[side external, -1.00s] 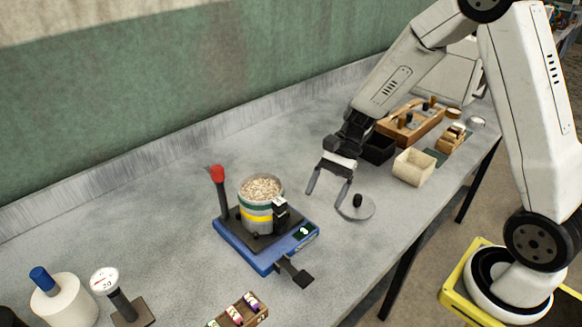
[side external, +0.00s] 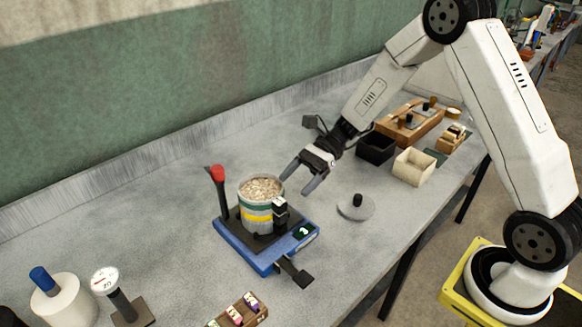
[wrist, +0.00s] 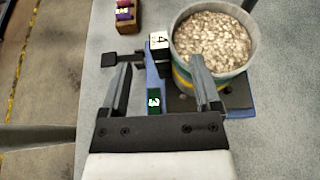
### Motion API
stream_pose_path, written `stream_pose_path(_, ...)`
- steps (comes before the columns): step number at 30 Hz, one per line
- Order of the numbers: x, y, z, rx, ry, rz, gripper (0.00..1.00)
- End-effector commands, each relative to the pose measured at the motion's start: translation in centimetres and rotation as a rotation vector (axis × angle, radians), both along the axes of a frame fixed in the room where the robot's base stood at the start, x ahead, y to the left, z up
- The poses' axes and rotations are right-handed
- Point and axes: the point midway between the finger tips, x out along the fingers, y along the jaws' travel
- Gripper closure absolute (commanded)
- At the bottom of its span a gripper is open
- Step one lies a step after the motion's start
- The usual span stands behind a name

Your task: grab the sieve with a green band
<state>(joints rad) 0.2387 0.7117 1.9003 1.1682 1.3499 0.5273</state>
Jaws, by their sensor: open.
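A round grey container filled with pale grain stands on a blue-framed device (side external: 262,262). It has a green band and a yellow band around its side, and it is the sieve (side external: 257,211). In the wrist view the sieve (wrist: 183,70) is at the upper right, its top open and the grain in plain sight. My gripper (side external: 298,187) is open and empty, just right of the sieve and near its rim height. In the wrist view my gripper (wrist: 160,80) has its right finger overlapping the sieve's near side; I cannot tell whether they touch.
A red-topped lever (side external: 218,175) stands at the device's left, and a black block (side external: 280,213) at the sieve's front. A round lid with a knob (side external: 356,208) lies to the right. Black (side external: 376,148) and cream (side external: 413,167) boxes stand further back.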

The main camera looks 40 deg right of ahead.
Motion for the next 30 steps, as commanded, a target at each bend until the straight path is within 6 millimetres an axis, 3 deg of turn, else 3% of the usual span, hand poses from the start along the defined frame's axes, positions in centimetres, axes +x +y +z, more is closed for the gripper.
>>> stream_pose_path(8,0.0,0.5,-0.2,0.000,0.001,0.000,0.19)
stream_pose_path(21,0.0,4.6,-1.9,-0.001,0.000,0.001,0.19)
stream_pose_path(30,0.0,4.9,-2.0,-0.001,0.000,-0.001,0.19)
